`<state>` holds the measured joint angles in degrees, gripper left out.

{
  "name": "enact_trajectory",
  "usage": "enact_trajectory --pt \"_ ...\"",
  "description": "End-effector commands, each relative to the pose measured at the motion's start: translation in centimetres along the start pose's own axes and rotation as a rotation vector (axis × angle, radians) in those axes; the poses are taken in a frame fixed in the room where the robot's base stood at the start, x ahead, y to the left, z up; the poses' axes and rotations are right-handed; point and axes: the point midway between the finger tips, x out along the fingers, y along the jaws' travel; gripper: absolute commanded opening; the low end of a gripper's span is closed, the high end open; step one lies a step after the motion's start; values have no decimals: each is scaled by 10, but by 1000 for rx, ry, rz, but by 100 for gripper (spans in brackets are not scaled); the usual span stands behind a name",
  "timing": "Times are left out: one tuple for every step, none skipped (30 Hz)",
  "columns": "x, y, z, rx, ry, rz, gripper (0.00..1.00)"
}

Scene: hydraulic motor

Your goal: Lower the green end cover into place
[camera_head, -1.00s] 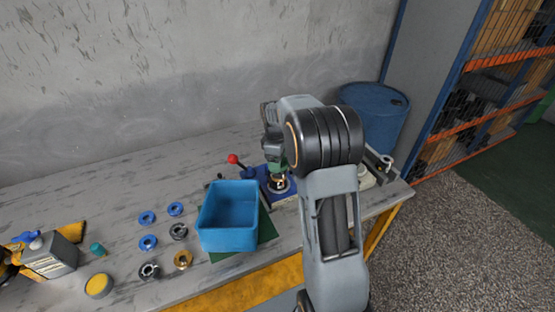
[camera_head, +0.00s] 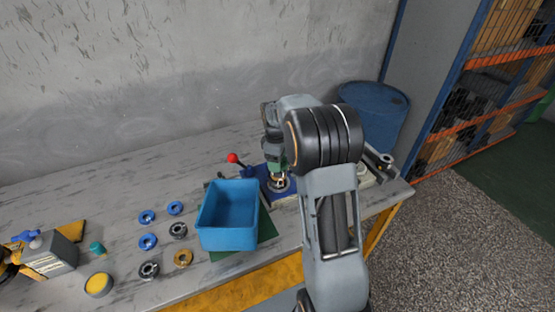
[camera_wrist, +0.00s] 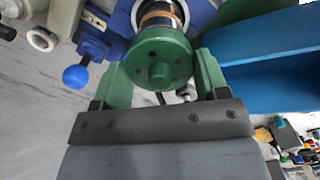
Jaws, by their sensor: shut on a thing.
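The green end cover (camera_wrist: 160,52) is a round flanged disc with small holes and a central boss, in the middle of the wrist view. My gripper (camera_wrist: 163,70) is shut on it, with one green finger on each side. Just beyond the cover is the motor body (camera_wrist: 158,14), with a copper-coloured part inside a pale ring. The cover lines up closely with it, but I cannot tell whether they touch. In the head view my gripper (camera_head: 276,160) points down over the motor on its blue fixture (camera_head: 289,194). My wrist partly hides the cover there.
A red-knobbed lever (camera_head: 233,159) stands left of the fixture. A blue bin (camera_head: 229,238) is close in front, on a green mat (camera_head: 266,229). Several blue, dark and brass rings (camera_head: 148,242) lie to the left. A blue barrel (camera_head: 375,110) stands behind at the right.

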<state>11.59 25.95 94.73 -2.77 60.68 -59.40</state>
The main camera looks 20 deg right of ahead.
Motion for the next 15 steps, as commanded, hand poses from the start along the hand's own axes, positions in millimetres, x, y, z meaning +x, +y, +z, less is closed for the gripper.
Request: enact_trajectory --pt "0 0 0 0 1 1 34" --pt "0 0 0 0 1 1 34" --pt "0 0 0 0 1 1 34" --pt "0 0 0 0 1 1 34" --pt "0 0 0 0 1 1 34" --pt "0 0 0 0 1 1 34" --pt "0 0 0 0 0 1 34" --pt "1 0 0 0 0 1 34" --pt "1 0 0 0 0 1 34" --pt "2 0 0 0 0 1 34" --pt "2 0 0 0 0 1 34" --pt "3 0 0 0 0 1 34" --pt "3 0 0 0 0 1 34" --pt "3 0 0 0 0 1 34" --pt "4 0 0 0 0 1 34"
